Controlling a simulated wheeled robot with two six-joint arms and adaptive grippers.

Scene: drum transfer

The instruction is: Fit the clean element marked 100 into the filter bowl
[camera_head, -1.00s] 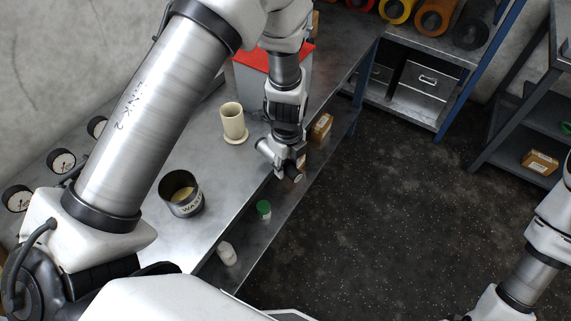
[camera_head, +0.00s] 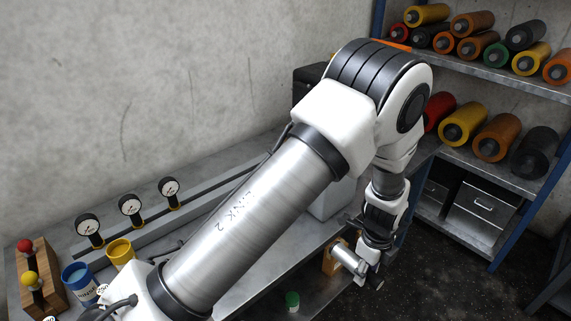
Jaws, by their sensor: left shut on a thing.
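My left gripper (camera_head: 366,274) is at the lower right, beyond the bench's front edge. It is shut on a small silver cylinder (camera_head: 347,257), which lies tilted across its fingers; I can read no mark on it. I cannot make out the filter bowl; my left arm covers much of the bench top. A blue cup (camera_head: 77,280) with a paper label stands at the lower left, with a yellow cup (camera_head: 120,252) beside it. My right gripper is out of view.
Several pressure gauges (camera_head: 130,208) stand along the wall side. A wooden block with red and yellow knobs (camera_head: 38,275) is at the left. A green-capped bottle (camera_head: 292,301) sits below the bench edge. A shelf rack (camera_head: 470,170) with coloured rolls stands at the right.

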